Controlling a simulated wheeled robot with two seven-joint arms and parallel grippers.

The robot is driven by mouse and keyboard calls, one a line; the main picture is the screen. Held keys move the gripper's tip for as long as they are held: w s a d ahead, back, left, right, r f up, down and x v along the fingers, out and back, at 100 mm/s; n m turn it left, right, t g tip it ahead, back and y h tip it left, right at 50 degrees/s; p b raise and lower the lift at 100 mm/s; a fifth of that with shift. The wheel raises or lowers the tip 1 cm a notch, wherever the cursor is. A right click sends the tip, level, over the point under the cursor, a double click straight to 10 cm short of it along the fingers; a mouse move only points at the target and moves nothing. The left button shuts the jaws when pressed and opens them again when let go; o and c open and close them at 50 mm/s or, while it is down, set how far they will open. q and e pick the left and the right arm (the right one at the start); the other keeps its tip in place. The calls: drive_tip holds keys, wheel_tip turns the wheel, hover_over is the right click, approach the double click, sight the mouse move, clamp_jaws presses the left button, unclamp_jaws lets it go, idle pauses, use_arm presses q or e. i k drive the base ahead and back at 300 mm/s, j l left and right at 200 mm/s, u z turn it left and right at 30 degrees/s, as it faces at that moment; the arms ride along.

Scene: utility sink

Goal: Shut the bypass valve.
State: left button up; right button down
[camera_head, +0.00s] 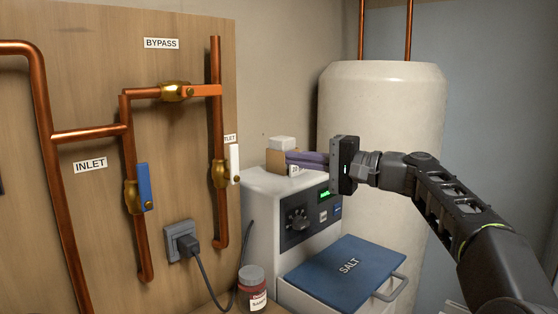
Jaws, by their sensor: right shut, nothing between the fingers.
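The bypass valve (172,92) is a brass body on the horizontal copper pipe under the BYPASS label (161,43). Its orange handle (207,90) points right, in line with that pipe, and its end overlaps the upright pipe in the picture. My right gripper (334,179) is shut and empty, in front of the white tank and the grey unit, well right of and lower than the bypass handle. It is apart from the valve. My left gripper is out of view.
The inlet valve's blue handle (143,187) and the outlet valve's white handle (235,163) are upright along their pipes. A grey unit (267,220) with a blue SALT lid (345,265), a jar (252,288) and a plugged-in cord (190,241) stand below.

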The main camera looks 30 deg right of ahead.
sight(207, 90)
drive_tip(key=k+l, duration=0.85)
